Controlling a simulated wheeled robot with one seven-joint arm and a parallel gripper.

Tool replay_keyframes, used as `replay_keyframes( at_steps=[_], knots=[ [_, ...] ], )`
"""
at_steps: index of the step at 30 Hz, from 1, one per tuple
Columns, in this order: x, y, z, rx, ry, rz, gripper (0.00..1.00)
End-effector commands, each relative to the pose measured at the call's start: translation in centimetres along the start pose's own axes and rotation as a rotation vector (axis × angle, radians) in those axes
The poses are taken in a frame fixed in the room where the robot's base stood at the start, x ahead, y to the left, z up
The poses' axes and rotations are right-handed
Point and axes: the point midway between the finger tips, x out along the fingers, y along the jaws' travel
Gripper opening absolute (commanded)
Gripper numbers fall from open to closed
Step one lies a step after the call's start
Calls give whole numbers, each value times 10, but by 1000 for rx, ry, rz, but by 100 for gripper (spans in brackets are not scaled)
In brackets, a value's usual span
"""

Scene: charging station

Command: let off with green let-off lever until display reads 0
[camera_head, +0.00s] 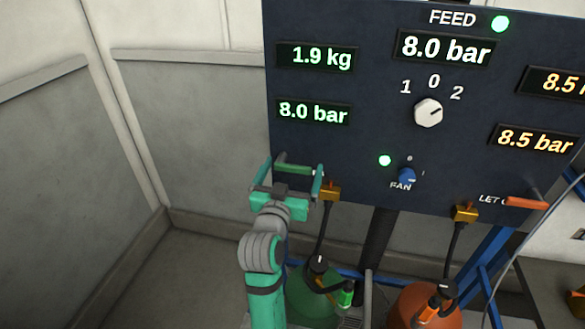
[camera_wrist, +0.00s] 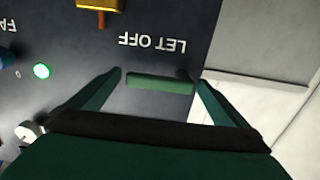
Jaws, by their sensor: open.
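The green let-off lever (camera_head: 297,170) sticks out of the dark panel at its lower left and lies nearly level. My gripper (camera_head: 293,180) is open in front of it, one finger on each side. In the wrist view, which is upside down, the lever (camera_wrist: 160,84) lies between the open fingers (camera_wrist: 160,78), with gaps at both ends and the LET OFF label beside it. The green-lettered display (camera_head: 314,112) above the lever reads 8.0 bar, and the display (camera_head: 316,56) over that reads 1.9 kg.
The feed display (camera_head: 445,49) reads 8.0 bar. The white selector knob (camera_head: 428,113) and blue fan knob (camera_head: 407,175) sit mid-panel. An orange lever (camera_head: 526,203) is at right. A brass fitting (camera_head: 331,190) with a hose is close right of my gripper. Green (camera_head: 312,300) and orange cylinders (camera_head: 428,307) stand below.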

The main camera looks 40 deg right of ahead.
Motion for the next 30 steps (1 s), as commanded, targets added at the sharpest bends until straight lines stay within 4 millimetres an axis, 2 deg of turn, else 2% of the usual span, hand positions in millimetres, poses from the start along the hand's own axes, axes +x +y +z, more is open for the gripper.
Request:
replay_keyframes(
  at_steps=[4, 12, 14, 18, 20, 30],
  knots=[
    [8, 0, -1, 0, 1, 0, 98],
    [8, -1, 0, 0, 1, -2, 98],
    [8, -1, 0, 0, 1, -2, 86],
    [8, -1, 0, 0, 1, -2, 53],
    [8, -1, 0, 0, 1, -2, 39],
    [17, -8, -2, -55, 0, 2, 39]
  ],
)
